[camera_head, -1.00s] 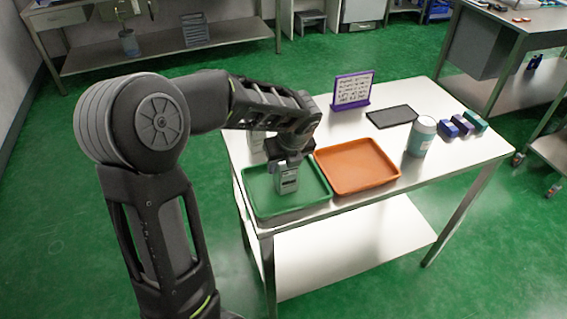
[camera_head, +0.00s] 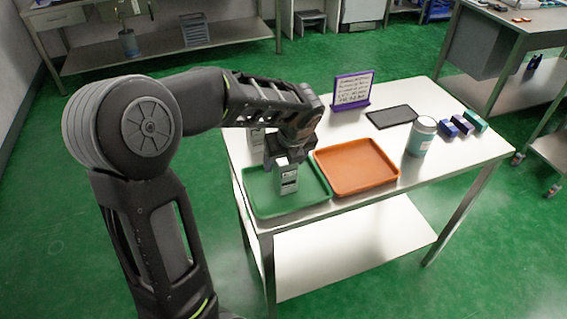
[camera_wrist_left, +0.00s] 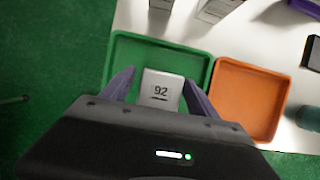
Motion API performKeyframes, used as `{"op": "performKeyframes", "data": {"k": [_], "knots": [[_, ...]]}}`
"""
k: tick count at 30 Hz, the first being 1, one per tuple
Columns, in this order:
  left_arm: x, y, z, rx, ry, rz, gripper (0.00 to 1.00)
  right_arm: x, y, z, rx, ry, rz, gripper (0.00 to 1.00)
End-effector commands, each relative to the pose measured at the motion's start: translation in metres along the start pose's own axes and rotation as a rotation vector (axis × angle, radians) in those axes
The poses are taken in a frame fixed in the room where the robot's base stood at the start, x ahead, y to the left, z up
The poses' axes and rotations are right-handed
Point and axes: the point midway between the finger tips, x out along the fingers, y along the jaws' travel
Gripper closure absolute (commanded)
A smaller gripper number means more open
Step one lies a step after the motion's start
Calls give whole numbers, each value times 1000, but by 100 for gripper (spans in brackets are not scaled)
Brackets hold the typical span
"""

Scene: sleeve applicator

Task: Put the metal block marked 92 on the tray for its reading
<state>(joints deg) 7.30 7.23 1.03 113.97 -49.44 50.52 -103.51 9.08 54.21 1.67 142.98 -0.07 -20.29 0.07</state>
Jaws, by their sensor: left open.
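The metal block marked 92 (camera_head: 288,181) stands in the green tray (camera_head: 256,206) in the head view. Its top with the number 92 (camera_wrist_left: 161,91) shows clearly in the left wrist view. My left gripper (camera_head: 285,163) is open, just above and behind the block in the head view. In the wrist view its two fingers lie on either side of the block, with gaps between them and it. My right gripper is not in view.
An orange tray (camera_head: 356,166) sits right beside the green one. Other metal blocks (camera_wrist_left: 215,9) stand behind the green tray. A purple-framed sign (camera_head: 352,90), black mat (camera_head: 392,116), lidded jar (camera_head: 420,137) and small coloured blocks (camera_head: 462,125) occupy the table's back and right.

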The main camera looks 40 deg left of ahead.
Motion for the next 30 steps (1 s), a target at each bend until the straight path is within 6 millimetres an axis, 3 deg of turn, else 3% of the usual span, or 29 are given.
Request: {"op": "performKeyframes", "data": {"k": [9, 15, 30], "knots": [[-67, -1, 0, 0, -3, -5, 31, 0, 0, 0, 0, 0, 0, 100], [-94, 0, 0, 1, 0, -2, 31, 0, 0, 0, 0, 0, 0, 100], [-99, 0, 0, 1, 0, 0, 31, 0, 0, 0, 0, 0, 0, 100]]}}
